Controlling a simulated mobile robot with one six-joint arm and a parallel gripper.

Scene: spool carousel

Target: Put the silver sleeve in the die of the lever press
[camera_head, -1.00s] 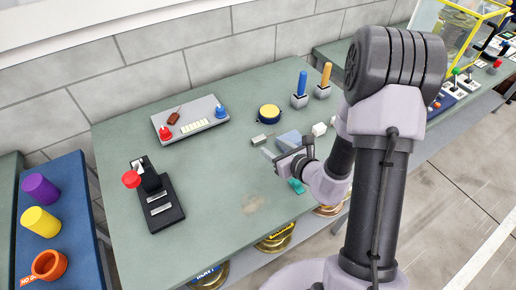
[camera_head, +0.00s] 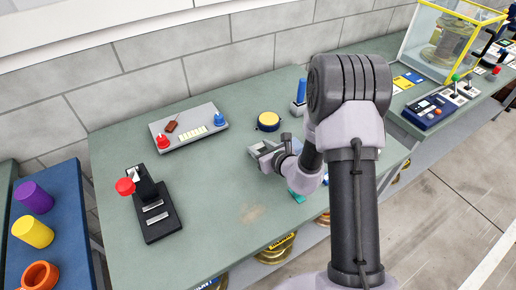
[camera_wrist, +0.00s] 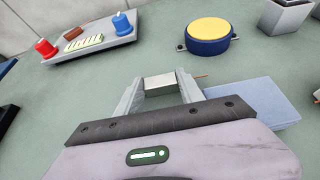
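A small silver block (camera_wrist: 165,83), which looks like the sleeve, lies between the fingertips of my gripper (camera_wrist: 163,88) in the wrist view. The fingers stand on both sides of it, close to its ends; I cannot tell whether they press on it. In the head view my gripper (camera_head: 262,150) is low over the middle of the bench, and the sleeve is not distinct there. The lever press (camera_head: 152,205), black with a red knob (camera_head: 125,187), stands at the left of the bench. Two silver parts show on its base; I cannot tell which is the die.
A grey panel (camera_head: 187,127) with red and blue knobs lies behind the press. A round blue and yellow button (camera_head: 268,121) is just beyond my gripper. A blue-grey block (camera_wrist: 262,103) lies right of the fingers. The bench between press and gripper is clear.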

